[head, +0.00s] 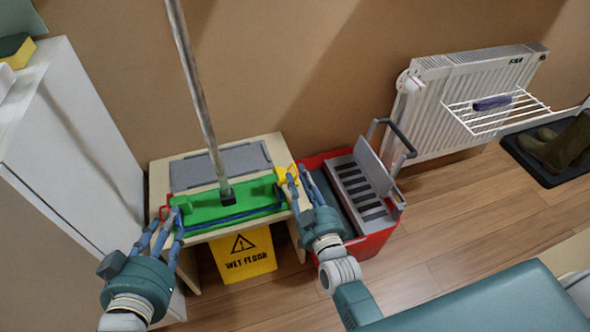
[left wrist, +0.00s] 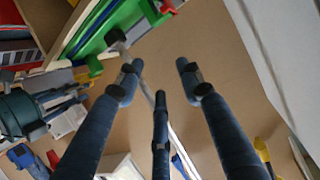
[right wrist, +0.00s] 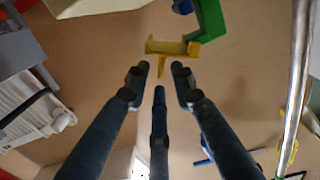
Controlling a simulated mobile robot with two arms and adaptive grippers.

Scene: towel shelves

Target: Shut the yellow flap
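The yellow flap (head: 287,174) is at the right end of the green flat mop head (head: 215,207), which lies across the bench. In the right wrist view the yellow flap (right wrist: 168,48) stands out from the green end (right wrist: 208,18), just beyond my fingertips. My right gripper (head: 298,180) is open and empty beside the flap; I cannot tell whether a finger touches it. My left gripper (head: 164,228) is open and empty near the mop head's left end, by a red flap (head: 166,210). The left wrist view shows the green mop head (left wrist: 97,36) beyond its fingers.
The grey mop pole (head: 193,85) rises from the mop head. A grey panel (head: 220,165) lies on the bench (head: 160,178) behind it. A yellow wet-floor sign (head: 243,255) is below. A red bucket (head: 375,243) with grey wringer stands right; a white cabinet (head: 75,135) stands left.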

